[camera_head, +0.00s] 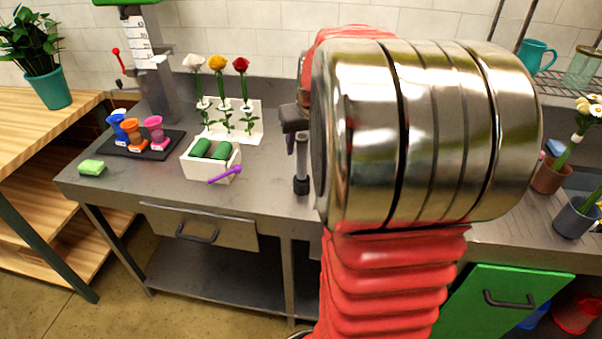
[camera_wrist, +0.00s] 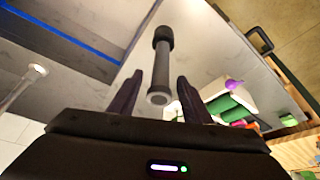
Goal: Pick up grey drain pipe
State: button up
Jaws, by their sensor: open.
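The grey drain pipe (camera_head: 301,160) is a slim grey tube with a dark, wider lower end. In the head view it looks upright at the worktable, just left of my arm. In the wrist view the pipe (camera_wrist: 164,66) runs away from the camera, with its ringed open end nearest. My gripper (camera_wrist: 160,76) is open, with one dark finger on each side of the pipe and visible gaps between. In the head view my gripper (camera_head: 294,122) is at the pipe's upper part, and my arm partly hides this area.
The grey worktable (camera_head: 262,185) holds a white box (camera_head: 211,168) with green rolls and a purple tool, a black tray (camera_head: 142,143) of colored cups, a green sponge (camera_head: 92,168) and a white flower rack (camera_head: 243,126). My arm covers the view's right middle.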

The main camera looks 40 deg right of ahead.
jog(key=shift+x, duration=1.1)
grip_shut()
